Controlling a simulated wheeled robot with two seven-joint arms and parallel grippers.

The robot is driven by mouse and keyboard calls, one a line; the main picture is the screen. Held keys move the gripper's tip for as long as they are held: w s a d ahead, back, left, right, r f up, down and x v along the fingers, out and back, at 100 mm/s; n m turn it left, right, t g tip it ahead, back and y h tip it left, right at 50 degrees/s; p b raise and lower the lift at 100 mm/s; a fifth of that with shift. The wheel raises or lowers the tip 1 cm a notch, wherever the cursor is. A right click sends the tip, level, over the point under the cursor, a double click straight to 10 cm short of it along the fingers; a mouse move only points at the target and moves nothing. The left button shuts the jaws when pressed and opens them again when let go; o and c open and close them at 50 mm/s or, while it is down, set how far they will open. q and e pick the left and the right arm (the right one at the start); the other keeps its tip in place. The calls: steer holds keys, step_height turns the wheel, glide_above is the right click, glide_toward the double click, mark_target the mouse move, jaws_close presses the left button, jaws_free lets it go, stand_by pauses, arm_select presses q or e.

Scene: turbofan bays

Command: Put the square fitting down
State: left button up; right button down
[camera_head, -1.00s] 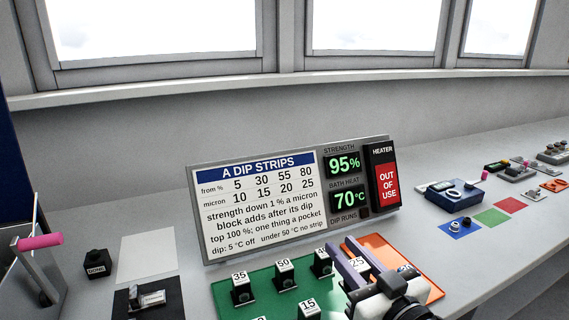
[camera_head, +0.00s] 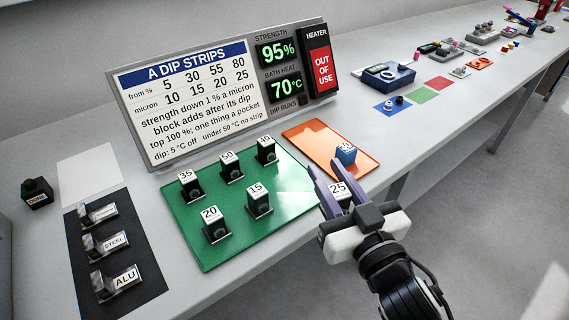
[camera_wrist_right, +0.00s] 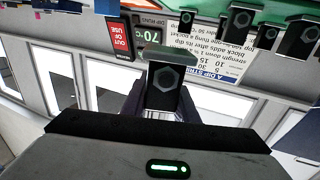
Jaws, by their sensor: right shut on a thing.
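My right gripper (camera_head: 323,166) is shut on a small block labelled 25 (camera_head: 338,188), held between its purple fingers. In the right wrist view this block (camera_wrist_right: 165,85) is dark with a grey top and a hexagon on its face. I cannot tell from its shape that it is the square fitting. In the head view the gripper is at the right edge of the green mat (camera_head: 216,262), in front of the orange tray (camera_head: 305,134). Whether the block touches anything below is unclear. A blue numbered cube (camera_head: 346,153) sits on the orange tray. My left gripper is not in view.
Several numbered blocks, such as 15 (camera_head: 259,200) and 20 (camera_head: 214,224), stand on the green mat. A black mat (camera_head: 82,262) with labelled metal pieces and a white sheet (camera_head: 88,174) lie left. The sign (camera_head: 185,100) stands behind. The bench's front edge is close.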

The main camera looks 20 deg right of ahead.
steer(key=w+a+r+n+y, duration=0.1)
steer(key=w+a+y, duration=0.1)
steer(key=w, duration=0.4)
steer(key=w+a+r+n+g+y, duration=0.1)
steer(key=w+a+r+n+y, duration=0.1)
steer(key=w, duration=0.5)
steer(key=shift+w+y, duration=0.15)
steer(key=shift+y, duration=0.45)
step_height(320, 180, down, 10)
steer(key=shift+r+b, duration=0.15)
steer(key=shift+b, duration=0.25)
steer(key=shift+f, duration=0.2)
steer(key=c, duration=1.4)
jaws_free()
